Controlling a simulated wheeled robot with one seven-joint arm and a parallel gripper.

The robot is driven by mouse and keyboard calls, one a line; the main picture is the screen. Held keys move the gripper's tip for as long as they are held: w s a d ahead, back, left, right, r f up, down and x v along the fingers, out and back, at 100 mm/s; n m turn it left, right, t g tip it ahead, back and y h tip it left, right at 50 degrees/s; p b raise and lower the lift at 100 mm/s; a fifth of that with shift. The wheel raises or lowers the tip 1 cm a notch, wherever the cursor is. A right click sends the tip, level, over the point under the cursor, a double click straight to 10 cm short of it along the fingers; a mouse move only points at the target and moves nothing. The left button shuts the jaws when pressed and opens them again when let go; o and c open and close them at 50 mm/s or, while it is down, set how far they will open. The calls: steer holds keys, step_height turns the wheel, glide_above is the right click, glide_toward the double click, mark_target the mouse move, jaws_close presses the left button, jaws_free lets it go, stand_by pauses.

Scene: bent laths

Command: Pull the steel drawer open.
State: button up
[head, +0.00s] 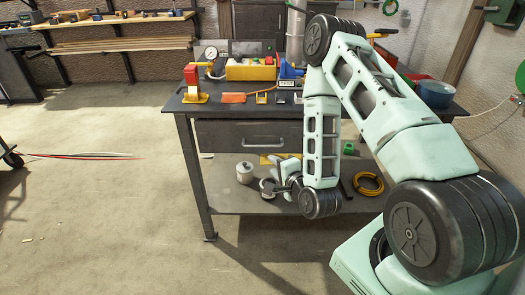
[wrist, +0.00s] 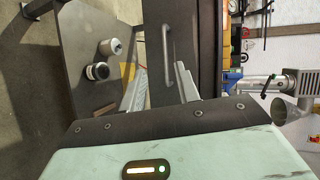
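The steel drawer (head: 240,134) is a dark grey front under the workbench top in the head view, and it looks closed. It also shows in the wrist view (wrist: 190,50), turned on its side. Its pale bar handle (wrist: 166,50) runs up the wrist picture. My gripper (wrist: 161,70) is open, with one grey finger on each side of the handle's line. The fingers look apart from the handle; how far they are from it in depth is hard to tell. In the head view, my gripper (head: 278,187) is low in front of the bench, partly hidden by my arm.
The workbench (head: 180,108) carries a gauge, a yellow box and small tools. Its lower shelf (head: 240,202) holds a metal can (head: 244,173), a yellow coil (head: 368,184) and other items close to my gripper. The floor (head: 100,220) to the left is mostly free.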

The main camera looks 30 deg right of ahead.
mark_target(263, 146)
steer(key=w+d+f+b, duration=0.1)
steer(key=w+d+b, duration=0.1)
steer(key=w, duration=0.3)
steer(key=w+d+f+m+h+b, duration=0.1)
steer(key=w+b, duration=0.1)
steer(key=w, duration=0.3)
steer(key=w+d+f+m+b, duration=0.1)
steer(key=w+d+f+b, duration=0.1)
steer(key=w, duration=0.3)
steer(key=shift+w+d+t, duration=0.1)
steer(key=shift+d+t, duration=0.25)
steer(key=shift+t, duration=0.05)
jaws_close()
